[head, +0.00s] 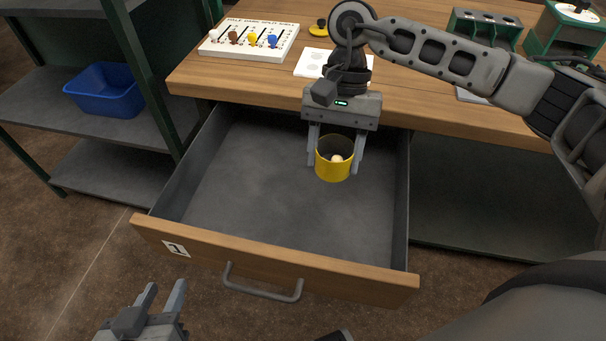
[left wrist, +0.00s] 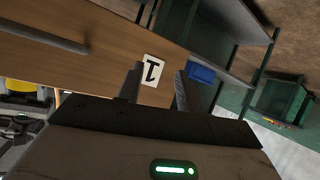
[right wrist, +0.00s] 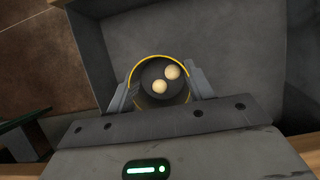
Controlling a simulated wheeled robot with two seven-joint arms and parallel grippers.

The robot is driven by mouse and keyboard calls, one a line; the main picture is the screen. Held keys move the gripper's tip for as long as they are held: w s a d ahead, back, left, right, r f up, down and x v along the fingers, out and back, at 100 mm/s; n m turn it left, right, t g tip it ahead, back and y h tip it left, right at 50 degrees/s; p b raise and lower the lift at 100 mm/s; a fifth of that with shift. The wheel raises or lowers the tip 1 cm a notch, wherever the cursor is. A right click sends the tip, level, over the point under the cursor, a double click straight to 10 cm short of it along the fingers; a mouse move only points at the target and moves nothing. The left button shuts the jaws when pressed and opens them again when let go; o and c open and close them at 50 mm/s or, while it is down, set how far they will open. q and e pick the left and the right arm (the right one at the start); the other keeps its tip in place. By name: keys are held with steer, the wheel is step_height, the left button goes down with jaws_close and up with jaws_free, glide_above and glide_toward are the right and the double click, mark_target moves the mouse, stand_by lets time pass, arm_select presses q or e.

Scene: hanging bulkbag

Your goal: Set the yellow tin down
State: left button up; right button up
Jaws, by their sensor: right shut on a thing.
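The yellow tin (head: 334,166) is upright and open at the top, over the back right part of the open drawer (head: 250,185). My right gripper (head: 336,160) is shut on the tin, with one finger on each side. I cannot tell whether the tin's base touches the drawer floor. In the right wrist view the tin (right wrist: 160,101) holds two pale round balls (right wrist: 166,79). My left gripper (head: 162,297) is open and empty, in front of the drawer. In the left wrist view its fingers (left wrist: 158,85) stand apart near the drawer front.
The drawer front has a label "1" (head: 175,248) and a grey handle (head: 262,285). The rest of the drawer is empty. On the bench top (head: 225,78) are a white peg board (head: 250,40) and a white card (head: 312,63). A blue bin (head: 103,92) stands on the left shelf.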

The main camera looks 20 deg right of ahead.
steer(key=s+f+m+t+y, duration=0.1)
steer(key=s+m+t+y, duration=0.1)
steer(key=s+m, duration=0.4)
steer(key=m+t, duration=0.3)
steer(key=m, duration=0.5)
glide_above(282, 207)
steer(key=s+d, duration=0.1)
steer(key=d, duration=0.1)
step_height(282, 207, down, 8)
steer(key=shift+s+a+r+p, duration=0.1)
steer(key=shift+p, duration=0.25)
steer(key=shift+w+f, duration=0.3)
steer(key=shift+f, duration=0.1)
steer(key=shift+w+a+f+n, duration=0.1)
steer(key=shift+f+n, duration=0.2)
steer(key=shift+f, duration=1.3)
